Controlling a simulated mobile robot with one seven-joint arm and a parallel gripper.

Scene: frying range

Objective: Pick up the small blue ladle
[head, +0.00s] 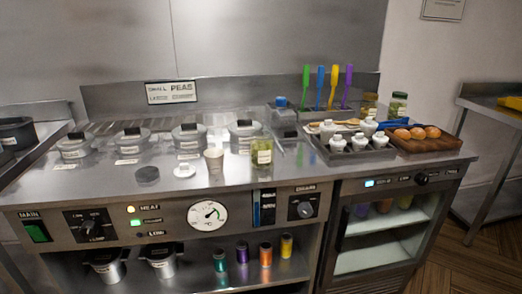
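Several upright utensils with coloured handles stand at the back right of the steel counter (105,178). One has a blue handle (320,80), between a green handle (306,78) and a yellow one. Their lower ends are partly hidden, so I cannot tell whether the blue one is a ladle. Another long blue object (393,124) lies flat behind the white pots at the right; its shape is too small to make out. A small blue-topped item (280,102) stands left of the upright handles. My gripper is not in view.
Several lidded metal containers (188,133) are set along the counter. A jar (261,152), a paper cup (214,160) and a dark puck (147,175) stand nearer the front. Bread rolls lie on a wooden board (440,147) at right. The front left counter is fairly clear.

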